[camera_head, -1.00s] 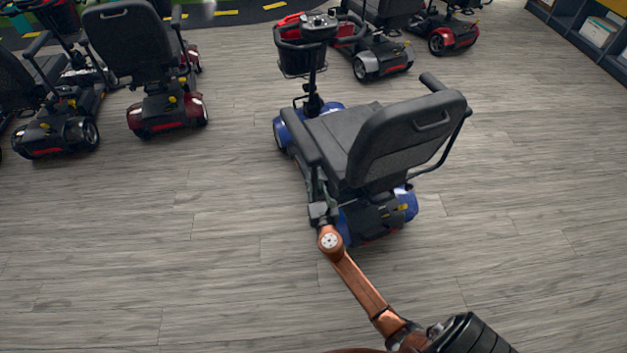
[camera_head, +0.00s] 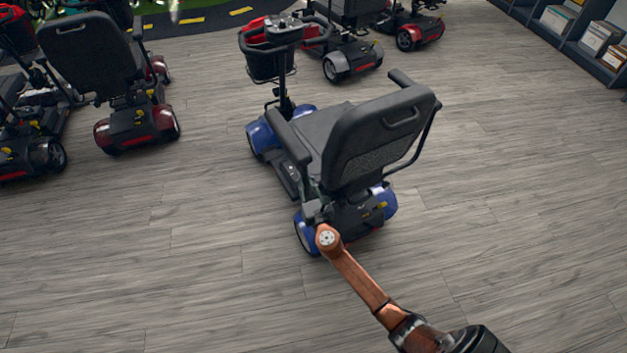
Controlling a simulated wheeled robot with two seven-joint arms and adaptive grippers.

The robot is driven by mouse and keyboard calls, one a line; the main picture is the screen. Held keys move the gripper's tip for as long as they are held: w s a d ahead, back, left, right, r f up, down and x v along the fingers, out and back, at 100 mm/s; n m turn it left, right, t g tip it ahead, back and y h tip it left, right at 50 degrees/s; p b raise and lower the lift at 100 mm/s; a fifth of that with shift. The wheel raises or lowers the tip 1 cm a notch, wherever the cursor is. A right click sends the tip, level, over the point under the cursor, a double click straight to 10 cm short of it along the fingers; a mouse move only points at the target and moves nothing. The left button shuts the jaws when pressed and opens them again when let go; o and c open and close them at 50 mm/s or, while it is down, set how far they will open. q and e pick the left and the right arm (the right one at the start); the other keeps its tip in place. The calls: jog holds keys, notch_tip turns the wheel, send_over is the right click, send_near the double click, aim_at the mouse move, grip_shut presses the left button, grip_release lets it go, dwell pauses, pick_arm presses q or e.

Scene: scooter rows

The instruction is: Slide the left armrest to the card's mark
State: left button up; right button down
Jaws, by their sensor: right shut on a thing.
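The left armrest (camera_head: 287,139) is a dark padded bar on the left side of a blue scooter's black seat (camera_head: 326,127). My right gripper (camera_head: 312,200) is at the rear lower end of this armrest, beside the backrest (camera_head: 378,135). It is shut on the armrest, though its fingertips are small and partly hidden against the dark seat frame. My copper-coloured right arm reaches up to it from the lower right. I cannot make out a card or a mark. My left gripper is not in view.
The blue scooter has a front basket (camera_head: 269,64) and a right armrest (camera_head: 401,79). Dark red scooters (camera_head: 137,120) stand at the left and red ones (camera_head: 350,62) behind. Shelves (camera_head: 566,32) line the upper right. The grey floor is clear around the blue scooter.

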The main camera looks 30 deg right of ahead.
jog(key=c, duration=2.3)
grip_release()
jog(key=shift+d, duration=0.25)
jog(key=o, duration=0.3)
jog(key=shift+o, duration=0.9)
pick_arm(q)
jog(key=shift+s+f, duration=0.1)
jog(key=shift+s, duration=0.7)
pick_arm(e)
jog(key=v, duration=1.2)
jog(key=shift+s+a, duration=0.1)
